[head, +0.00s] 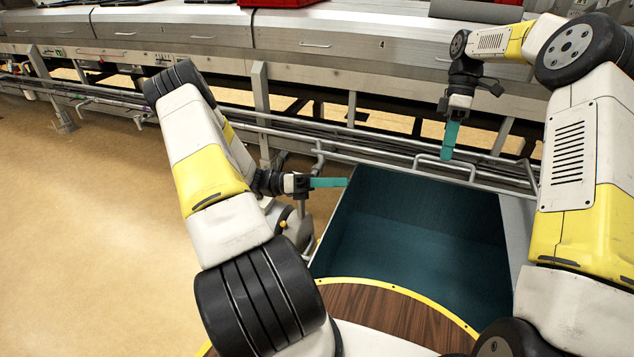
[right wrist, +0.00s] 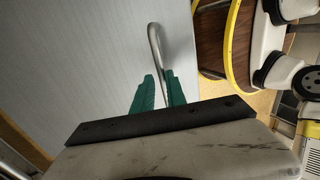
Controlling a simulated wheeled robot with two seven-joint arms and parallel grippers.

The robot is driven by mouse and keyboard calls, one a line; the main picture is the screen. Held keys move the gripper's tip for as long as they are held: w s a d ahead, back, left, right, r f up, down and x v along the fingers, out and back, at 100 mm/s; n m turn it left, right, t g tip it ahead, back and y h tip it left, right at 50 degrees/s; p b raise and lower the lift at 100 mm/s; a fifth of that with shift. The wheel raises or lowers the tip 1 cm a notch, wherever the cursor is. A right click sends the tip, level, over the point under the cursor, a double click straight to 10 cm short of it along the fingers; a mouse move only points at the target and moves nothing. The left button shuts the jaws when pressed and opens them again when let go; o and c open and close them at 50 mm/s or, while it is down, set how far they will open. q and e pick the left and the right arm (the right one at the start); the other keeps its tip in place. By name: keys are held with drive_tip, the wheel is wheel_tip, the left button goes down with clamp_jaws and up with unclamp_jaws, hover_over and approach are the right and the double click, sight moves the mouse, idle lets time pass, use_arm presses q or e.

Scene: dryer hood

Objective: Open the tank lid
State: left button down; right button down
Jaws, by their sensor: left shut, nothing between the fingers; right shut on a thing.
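The tank (head: 425,245) shows in the head view as a dark teal open box. A bent metal lid handle (head: 463,168) is at its far edge. My right gripper (head: 447,156) points down at this handle. In the right wrist view its teal fingers (right wrist: 160,92) are shut on the handle (right wrist: 154,42), one on each side. The flat pale grey lid (right wrist: 90,60) lies behind them there. In the head view I cannot make out the lid's face or its angle. My left gripper (head: 345,182) is shut and empty, pointing right near the tank's far left corner.
Metal pipes (head: 380,155) run just behind the tank. Beyond them stands a long steel machine (head: 340,35) with handled panels and a red tray (head: 275,3) on top. The tan floor (head: 80,230) on the left is clear.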

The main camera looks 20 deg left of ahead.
drive_tip(key=shift+w+d+f, duration=0.2)
drive_tip(key=shift+w+f, duration=0.05)
drive_tip(key=shift+w, duration=0.1)
use_arm(q)
drive_tip(key=shift+w+r, duration=0.6)
drive_tip(key=shift+r, duration=0.25)
drive_tip(key=shift+w+r, duration=0.55)
drive_tip(key=shift+r, duration=0.25)
drive_tip(key=w+r, duration=0.2)
drive_tip(key=r, duration=0.1)
drive_tip(key=shift+w+r, duration=0.2)
drive_tip(key=shift+w, duration=0.1)
use_arm(e)
drive_tip(key=shift+f, duration=0.1)
use_arm(q)
drive_tip(key=shift+w, duration=0.1)
use_arm(e)
drive_tip(key=c, duration=1.5)
unclamp_jaws()
drive_tip(key=shift+a+f, duration=0.1)
use_arm(q)
drive_tip(key=shift+f, duration=0.1)
use_arm(e)
drive_tip(key=shift+s+a+r, duration=0.1)
drive_tip(key=shift+a+r, duration=0.05)
drive_tip(key=shift+r, duration=0.05)
drive_tip(key=shift+r, duration=0.1)
